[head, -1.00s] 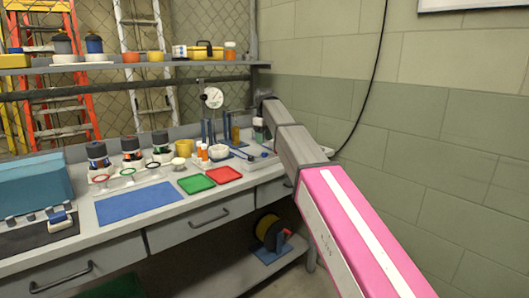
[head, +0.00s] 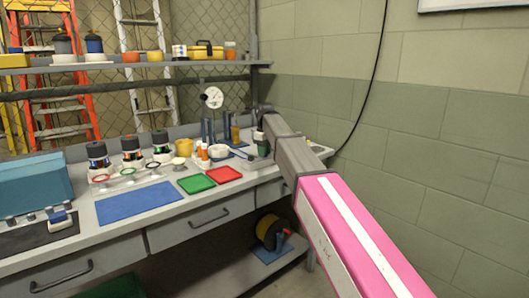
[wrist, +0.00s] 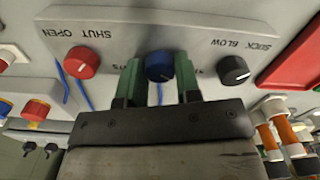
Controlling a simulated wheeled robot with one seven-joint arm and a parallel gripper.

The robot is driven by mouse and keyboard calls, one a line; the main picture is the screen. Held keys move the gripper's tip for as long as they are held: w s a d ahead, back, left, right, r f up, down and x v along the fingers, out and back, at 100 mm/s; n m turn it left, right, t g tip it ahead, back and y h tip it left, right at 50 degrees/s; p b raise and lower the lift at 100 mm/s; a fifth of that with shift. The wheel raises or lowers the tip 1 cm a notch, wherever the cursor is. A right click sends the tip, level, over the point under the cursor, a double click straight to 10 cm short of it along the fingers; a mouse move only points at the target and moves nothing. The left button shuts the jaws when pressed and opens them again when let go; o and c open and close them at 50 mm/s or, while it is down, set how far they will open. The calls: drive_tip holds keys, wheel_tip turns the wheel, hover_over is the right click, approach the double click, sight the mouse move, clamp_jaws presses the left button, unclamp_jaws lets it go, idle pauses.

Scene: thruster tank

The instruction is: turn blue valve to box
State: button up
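The blue valve (wrist: 160,66) is a round blue knob with a pale mark, in the middle of a grey panel (wrist: 125,28) in the wrist view. My gripper (wrist: 158,78) has its two green fingers apart, one on each side of the knob. A narrow gap shows at the knob's left side; contact on the right cannot be told. The lettering beside the blue knob is mostly hidden by the fingers, and no word "box" is readable. In the head view my gripper (head: 262,146) is small and partly hidden by my arm at the bench's right end.
On the same panel, a red knob (wrist: 82,60) marked SHUT and OPEN sits left, and a black knob (wrist: 234,70) marked SUCK and BLOW sits right. A red tray (head: 224,175), a green tray (head: 195,184) and a blue mat (head: 135,203) lie on the bench.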

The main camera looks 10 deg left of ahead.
idle(0.3)
drive_tip(key=m, duration=0.5)
drive_tip(key=shift+m, duration=0.3)
drive_tip(key=m, duration=0.6)
idle(0.4)
drive_tip(key=o, duration=0.9)
drive_tip(key=shift+o, duration=0.2)
